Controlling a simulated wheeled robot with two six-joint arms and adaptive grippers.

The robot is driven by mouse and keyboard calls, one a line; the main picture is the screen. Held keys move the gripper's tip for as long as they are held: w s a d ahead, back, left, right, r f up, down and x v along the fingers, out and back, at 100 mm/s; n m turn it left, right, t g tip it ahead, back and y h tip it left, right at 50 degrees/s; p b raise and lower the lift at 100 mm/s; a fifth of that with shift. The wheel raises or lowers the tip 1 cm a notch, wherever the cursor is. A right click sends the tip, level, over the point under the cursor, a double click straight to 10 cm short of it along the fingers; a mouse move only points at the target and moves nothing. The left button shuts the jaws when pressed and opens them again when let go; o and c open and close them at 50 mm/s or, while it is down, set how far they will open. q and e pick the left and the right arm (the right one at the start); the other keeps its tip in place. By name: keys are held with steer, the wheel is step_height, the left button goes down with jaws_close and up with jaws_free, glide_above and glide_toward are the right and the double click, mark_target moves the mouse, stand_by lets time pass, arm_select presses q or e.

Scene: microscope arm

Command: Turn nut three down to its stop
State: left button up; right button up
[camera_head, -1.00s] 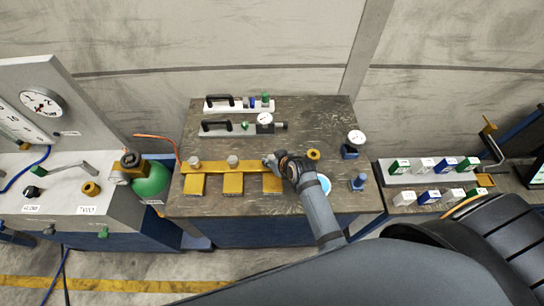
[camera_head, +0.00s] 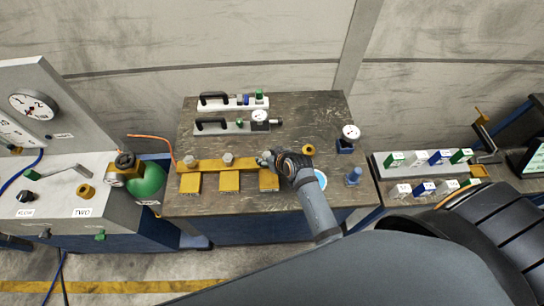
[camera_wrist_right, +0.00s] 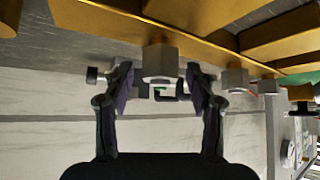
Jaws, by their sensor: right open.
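A yellow bar (camera_head: 208,167) lies across yellow blocks on the dark table, with grey nuts on it. The left nut (camera_head: 189,160) and middle nut (camera_head: 228,158) show clearly in the head view. Two more nuts (camera_wrist_right: 235,80) recede to the right along the bar. My left gripper is not in view.
A green tank (camera_head: 147,181) stands left of the table.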

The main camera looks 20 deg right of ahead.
steer(key=v, duration=1.1)
